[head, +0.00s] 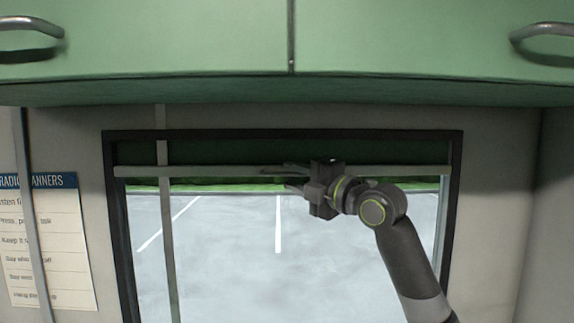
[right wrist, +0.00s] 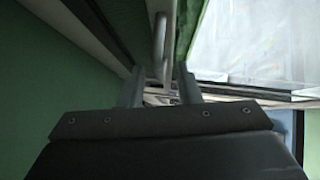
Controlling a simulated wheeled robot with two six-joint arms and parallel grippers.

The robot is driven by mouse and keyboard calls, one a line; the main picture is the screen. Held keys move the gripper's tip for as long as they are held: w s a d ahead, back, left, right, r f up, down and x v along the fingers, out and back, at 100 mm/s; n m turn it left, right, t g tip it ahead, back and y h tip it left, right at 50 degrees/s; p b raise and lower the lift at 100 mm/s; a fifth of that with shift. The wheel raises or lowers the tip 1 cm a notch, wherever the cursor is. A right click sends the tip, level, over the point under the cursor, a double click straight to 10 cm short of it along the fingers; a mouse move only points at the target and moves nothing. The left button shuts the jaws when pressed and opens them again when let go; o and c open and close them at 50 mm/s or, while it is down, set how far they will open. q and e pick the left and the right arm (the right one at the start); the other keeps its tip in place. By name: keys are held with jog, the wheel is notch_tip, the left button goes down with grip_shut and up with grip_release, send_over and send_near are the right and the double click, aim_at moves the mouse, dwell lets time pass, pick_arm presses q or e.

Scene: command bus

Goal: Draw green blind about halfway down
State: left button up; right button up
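The green blind (head: 225,150) shows as a dark green strip across the top of the window. A pale grey horizontal rail (head: 215,172) runs along its lower edge. My right gripper (head: 278,178) is at the rail, a little right of the window's middle, with its fingers pointing left and spread one above the other. In the right wrist view the two fingers (right wrist: 160,88) stand apart, and a grey bar (right wrist: 160,38) shows between and beyond them. I cannot tell whether either finger touches it. My left gripper is not in view.
Green overhead cabinets (head: 180,40) with metal handles (head: 548,32) hang above the window. A dark window frame (head: 116,240) surrounds the glass. A thin grey vertical pole (head: 168,250) stands in front at left. A printed notice (head: 50,245) is on the left wall.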

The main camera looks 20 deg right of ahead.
jog(key=shift+p+x, duration=0.35)
jog(key=shift+x, duration=0.85)
jog(key=shift+c, duration=0.4)
grip_shut()
